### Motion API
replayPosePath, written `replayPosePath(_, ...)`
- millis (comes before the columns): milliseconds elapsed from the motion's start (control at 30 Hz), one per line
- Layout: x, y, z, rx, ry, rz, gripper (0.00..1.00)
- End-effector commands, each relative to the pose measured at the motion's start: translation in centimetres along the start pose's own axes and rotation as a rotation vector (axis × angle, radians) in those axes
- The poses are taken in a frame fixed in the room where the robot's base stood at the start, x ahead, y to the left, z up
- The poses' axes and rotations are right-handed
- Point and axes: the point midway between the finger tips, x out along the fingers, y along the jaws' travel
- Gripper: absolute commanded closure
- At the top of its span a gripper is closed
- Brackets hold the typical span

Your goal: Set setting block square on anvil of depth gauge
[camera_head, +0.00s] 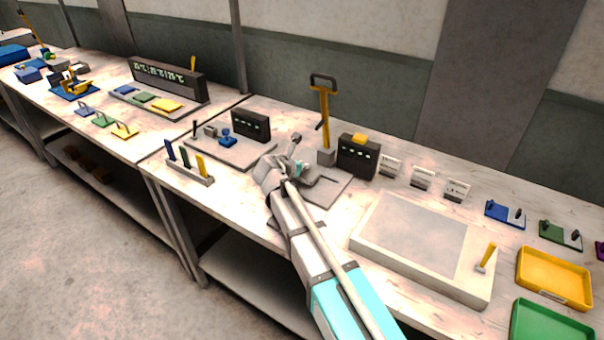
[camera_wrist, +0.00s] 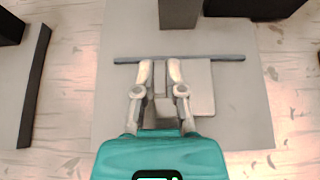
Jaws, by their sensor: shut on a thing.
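My gripper (camera_wrist: 160,74) is shut on a small grey block, the setting block (camera_wrist: 161,104), which shows between its two fingers in the wrist view. A pale square plate, seemingly the anvil (camera_wrist: 201,88), lies just under and right of the fingers. The block overlaps its left part in this view; whether they touch I cannot tell. A thin dark bar (camera_wrist: 225,58) runs behind the plate. In the head view the depth gauge (camera_head: 324,105) is a yellow column on a grey base plate (camera_head: 333,184). My gripper (camera_head: 303,170) is over the left of that base, and my wrist hides the block.
A dark box with a yellow top (camera_head: 358,156) stands right of the gauge. A grey fixture board (camera_head: 230,153) lies to the left. A large pale slab (camera_head: 412,238) fills the bench at right, with yellow (camera_head: 553,276) and green (camera_head: 550,322) trays beyond.

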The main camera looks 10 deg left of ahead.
Motion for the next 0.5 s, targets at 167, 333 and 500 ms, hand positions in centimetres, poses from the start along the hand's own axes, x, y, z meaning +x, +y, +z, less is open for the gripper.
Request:
replayPosePath(167, 0.63, -0.02, -1.1, 0.0, -0.001, 0.0, 1.0)
replayPosePath(333, 0.64, -0.03, -1.11, 0.0, -0.001, -0.001, 1.0)
replayPosePath(500, 0.63, -0.04, -1.07, 0.0, -0.001, -0.001, 1.0)
